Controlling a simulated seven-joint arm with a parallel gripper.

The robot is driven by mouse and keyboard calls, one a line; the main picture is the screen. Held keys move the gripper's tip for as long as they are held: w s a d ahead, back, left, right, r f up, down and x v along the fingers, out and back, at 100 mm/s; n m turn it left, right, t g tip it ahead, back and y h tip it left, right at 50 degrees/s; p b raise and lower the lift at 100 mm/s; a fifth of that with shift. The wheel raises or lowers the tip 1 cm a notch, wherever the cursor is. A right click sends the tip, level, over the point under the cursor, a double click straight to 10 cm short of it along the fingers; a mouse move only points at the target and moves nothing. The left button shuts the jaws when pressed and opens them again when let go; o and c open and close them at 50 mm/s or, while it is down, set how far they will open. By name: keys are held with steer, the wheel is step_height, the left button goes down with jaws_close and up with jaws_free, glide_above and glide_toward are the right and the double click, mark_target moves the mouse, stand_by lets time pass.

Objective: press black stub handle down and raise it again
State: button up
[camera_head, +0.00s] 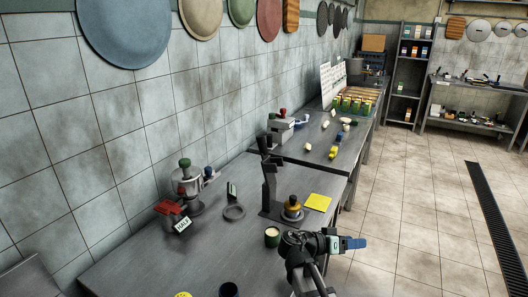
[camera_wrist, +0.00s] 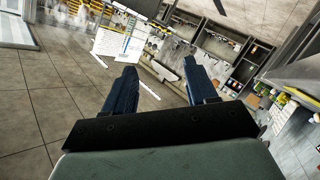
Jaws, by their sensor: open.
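A dark upright press-like stand (camera_head: 269,187) is on the near counter, with a short black handle (camera_head: 264,145) at its top, tilted up. A round brass-coloured piece with a dark knob (camera_head: 292,208) sits at the right of its foot. My gripper (camera_head: 357,243) is in front of the counter's right edge, apart from the stand and to its lower right. Its blue fingers stand apart with nothing between them in the wrist view (camera_wrist: 160,80). The handle is not recognisable in the wrist view.
A yellow square (camera_head: 317,202) lies right of the stand. Small yellow and white items lie on the counter behind. Open floor lies to the right.

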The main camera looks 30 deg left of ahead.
steer(key=a+r+t+y, duration=0.15)
steer(key=a+r, duration=0.25)
steer(key=a, duration=0.4)
steer(key=w+a+r+n+t+y, duration=0.1)
steer(key=a+r+t, duration=0.1)
steer(key=a+r, duration=0.35)
steer(key=a+r+t+y, duration=0.1)
steer(key=a+r, duration=0.2)
steer(key=a, duration=0.7)
steer(key=n+t+y, duration=0.2)
steer(key=t+y, duration=0.1)
steer(key=y, duration=0.1)
glide_toward(259, 144)
steer(key=shift+g, duration=0.25)
steer(key=x, duration=1.1)
steer(key=shift+w+r, duration=0.25)
steer(key=shift+w, duration=0.05)
steer(key=shift+c, duration=0.4)
steer(key=c, duration=0.9)
